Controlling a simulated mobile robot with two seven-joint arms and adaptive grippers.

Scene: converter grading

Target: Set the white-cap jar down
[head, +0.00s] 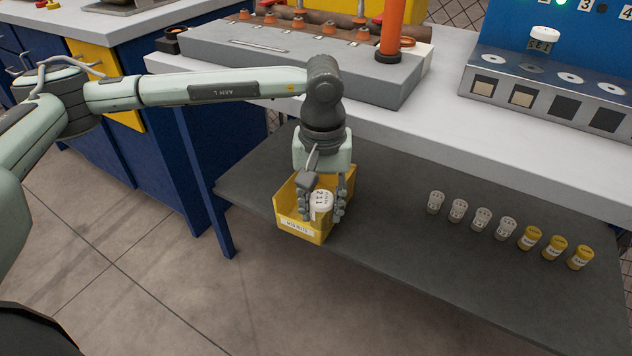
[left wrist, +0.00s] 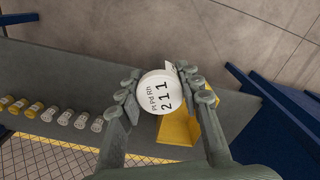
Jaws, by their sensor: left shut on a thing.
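The white-cap jar (head: 321,201) is between the fingers of my left gripper (head: 324,203), at the yellow bin (head: 301,226) on the lower shelf. In the left wrist view the white cap (left wrist: 160,92), marked "Pt Pd Rh 211", faces the camera, with the fingers of my left gripper (left wrist: 163,92) shut on both sides of it. The yellow bin (left wrist: 176,130) shows behind and below the jar there. I cannot tell whether the jar touches the bin. The bin carries a white label, and its inside is mostly hidden by the gripper. My right gripper is not in view.
A row of white-cap jars (head: 458,210) and yellow-cap jars (head: 555,248) stands on the grey lower shelf (head: 400,265) to the right. The white worktop (head: 500,135) overhangs the shelf. Shelf between bin and row is clear.

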